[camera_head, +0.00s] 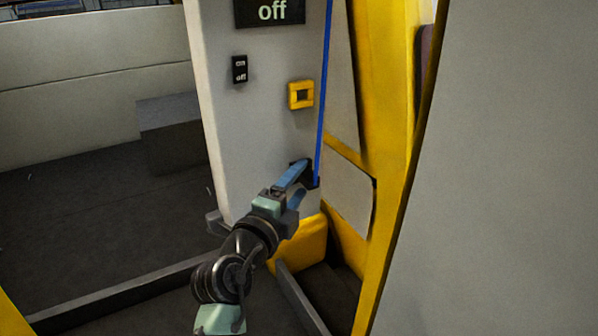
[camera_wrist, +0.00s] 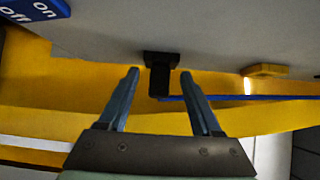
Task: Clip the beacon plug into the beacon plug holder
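The beacon plug (camera_wrist: 159,82) is a black block in the wrist view, seated in a black fitting on the grey panel, with a blue cable at its end. In the head view the blue cable (camera_head: 324,85) runs up the panel's right edge. My gripper (camera_wrist: 160,75) is open, its two blue fingers apart on either side of the plug, with gaps showing. In the head view my gripper (camera_head: 300,176) is at the panel's lower right and partly hides the plug. The yellow square holder (camera_head: 300,95) with a dark opening is above it, empty.
A small on/off switch (camera_head: 239,69) and a black "off" display (camera_head: 269,11) are on the grey panel. A yellow frame (camera_head: 392,120) and a large grey surface (camera_head: 510,170) stand to the right. Open dark floor (camera_head: 90,220) lies left.

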